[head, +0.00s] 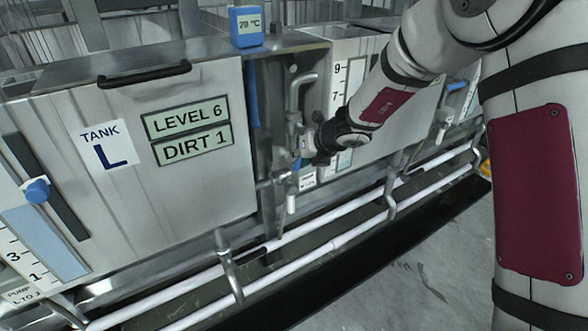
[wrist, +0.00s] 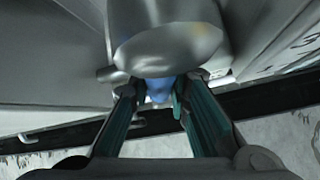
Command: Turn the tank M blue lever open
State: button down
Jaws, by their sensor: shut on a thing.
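My gripper (head: 306,146) is at the metal pipework in the gap to the right of the tank marked L, and my arm covers much of the tank behind it. In the wrist view, the two fingers of my gripper (wrist: 156,101) are closed on a small blue lever (wrist: 158,86), one finger on each side. The lever sits just below a rounded grey metal valve or pipe body (wrist: 165,45), which hides its upper part. No tank M label shows; my arm may cover it.
Tank L (head: 195,200) has a black handle and signs reading level 6 and dirt 1. A blue 20 °C box (head: 246,26) stands on top. White pipes (head: 330,225) run low along the front. The grey floor (head: 430,250) at lower right is clear.

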jog(key=shift+w+d+f+n+t+h+b, duration=0.15)
jog(key=shift+w+d+n+t+h+b, duration=0.35)
jog(key=shift+b, duration=1)
jog(key=shift+w+d+f+n+t+h+b, duration=0.1)
jog(key=shift+w+d+n+t+h+b, duration=0.35)
jog(key=shift+b, duration=1)
jog(key=shift+s+d+r+m+h, duration=0.1)
jog(key=shift+s+d+m+h, duration=0.05)
jog(key=shift+s+m+h, duration=0.1)
jog(key=c, duration=1.5)
grip_release()
jog(key=shift+s, duration=0.1)
jog(key=shift+v, duration=5.85)
jog(key=shift+d+r, duration=0.1)
jog(key=shift+r, duration=0.05)
